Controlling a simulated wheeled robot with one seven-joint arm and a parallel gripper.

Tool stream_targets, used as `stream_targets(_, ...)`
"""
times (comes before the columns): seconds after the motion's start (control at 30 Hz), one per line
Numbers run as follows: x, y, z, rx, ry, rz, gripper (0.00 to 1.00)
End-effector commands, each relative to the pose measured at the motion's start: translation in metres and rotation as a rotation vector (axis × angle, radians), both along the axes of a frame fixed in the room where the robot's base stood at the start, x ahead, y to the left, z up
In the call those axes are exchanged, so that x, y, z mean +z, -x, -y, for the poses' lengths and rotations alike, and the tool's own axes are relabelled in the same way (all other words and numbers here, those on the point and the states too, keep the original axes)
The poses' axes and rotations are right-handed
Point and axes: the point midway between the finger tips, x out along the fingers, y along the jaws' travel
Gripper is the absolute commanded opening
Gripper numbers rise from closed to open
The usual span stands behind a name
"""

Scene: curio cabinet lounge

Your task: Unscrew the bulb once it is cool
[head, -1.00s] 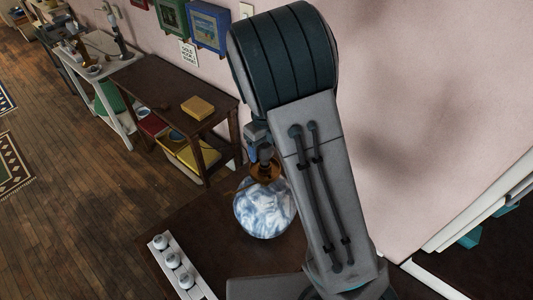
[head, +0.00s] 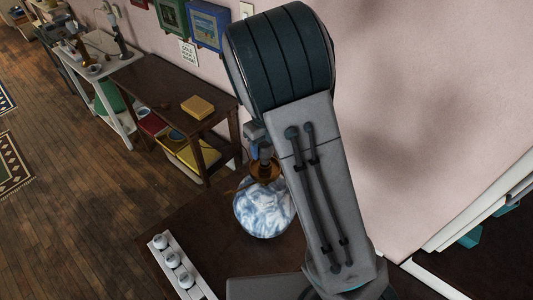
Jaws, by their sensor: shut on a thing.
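A lamp with a round blue-and-white marbled globe (head: 263,210) stands on the dark brown table. A copper-brown collar (head: 265,170) sits on top of the globe. My gripper (head: 264,156) points down at the collar from above, its fingers close together. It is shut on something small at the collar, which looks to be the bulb. The bulb itself is mostly hidden by the fingers and the collar, and I cannot tell whether it glows. My arm covers the right side of the lamp.
A white strip (head: 196,283) with several round white knobs or bulbs lies at the table's front left. Behind stand a brown shelf table (head: 160,85) with a yellow box (head: 197,107) and a white side table (head: 100,62). The pink wall (head: 400,90) rises behind my arm.

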Motion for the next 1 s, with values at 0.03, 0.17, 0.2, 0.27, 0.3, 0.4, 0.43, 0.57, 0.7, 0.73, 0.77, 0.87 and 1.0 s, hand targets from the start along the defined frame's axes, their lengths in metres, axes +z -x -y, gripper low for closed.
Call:
stream_targets(0.03,-0.0007,-0.0004,0.0003,0.059,-0.001,0.002,0.12)
stream_targets(0.17,-0.0008,-0.0006,0.0004,0.233,-0.001,0.002,0.12)
stream_targets(0.2,-0.001,-0.0006,0.0,0.286,-0.002,0.001,0.12)
stream_targets(0.27,-0.0008,-0.0007,0.0005,0.365,-0.001,0.002,0.12)
stream_targets(0.3,-0.0008,-0.0006,0.0004,0.419,-0.001,0.002,0.12)
stream_targets(0.4,-0.0007,-0.0006,0.0004,0.55,-0.001,0.002,0.12)
stream_targets(0.43,-0.0008,-0.0006,0.0004,0.59,-0.001,0.001,0.12)
stream_targets(0.57,-0.001,-0.0007,0.0003,0.76,-0.001,0.001,0.12)
stream_targets(0.7,-0.0007,-0.0007,0.0003,0.942,0.0,0.002,0.12)
stream_targets(0.73,-0.0007,-0.0007,0.0006,0.98,0.0,0.002,0.12)
stream_targets(0.77,-0.0008,-0.0007,0.0004,1.019,-0.001,0.001,0.12)
stream_targets(0.87,-0.0006,-0.0008,0.0006,1.149,0.0,0.001,0.12)
stream_targets(1.0,-0.0001,-0.0011,0.0003,1.327,0.0,0.003,0.12)
